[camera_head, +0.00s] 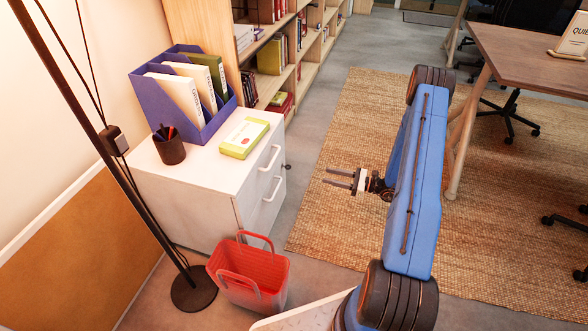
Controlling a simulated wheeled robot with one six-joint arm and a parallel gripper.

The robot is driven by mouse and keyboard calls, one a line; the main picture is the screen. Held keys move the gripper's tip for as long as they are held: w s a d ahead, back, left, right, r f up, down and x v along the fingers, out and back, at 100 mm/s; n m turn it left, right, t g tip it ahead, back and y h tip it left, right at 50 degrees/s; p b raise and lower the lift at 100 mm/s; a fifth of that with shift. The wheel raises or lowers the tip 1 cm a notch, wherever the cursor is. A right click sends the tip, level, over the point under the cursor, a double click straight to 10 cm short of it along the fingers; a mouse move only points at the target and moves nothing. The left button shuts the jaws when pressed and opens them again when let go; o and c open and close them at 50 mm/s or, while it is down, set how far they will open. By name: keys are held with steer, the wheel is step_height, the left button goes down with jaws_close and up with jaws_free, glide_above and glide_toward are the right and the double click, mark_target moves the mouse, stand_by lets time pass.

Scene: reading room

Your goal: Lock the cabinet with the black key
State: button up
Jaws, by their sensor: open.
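The white cabinet (225,205) stands against the wall at the left, with two handles on its right-hand front; both drawers look closed. A small dark thing (286,166) sticks out at the front's far upper edge. It may be the black key, but it is too small to be sure. My gripper (327,176) is open and empty. It hangs in the air to the right of the cabinet front, apart from it, with its fingers pointing left towards it. Whether the lock is turned cannot be seen.
On the cabinet are a blue file holder (215,118), a pen cup (169,148) and a yellow-green box (244,138). A red basket (250,278) and a lamp base (193,290) stand before it. A desk (530,55) is at right. The floor between cabinet and rug (330,215) is clear.

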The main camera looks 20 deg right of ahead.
mark_target(287, 167)
steer(key=x, duration=1.7)
steer(key=shift+w+a, duration=0.1)
steer(key=c, duration=1.1)
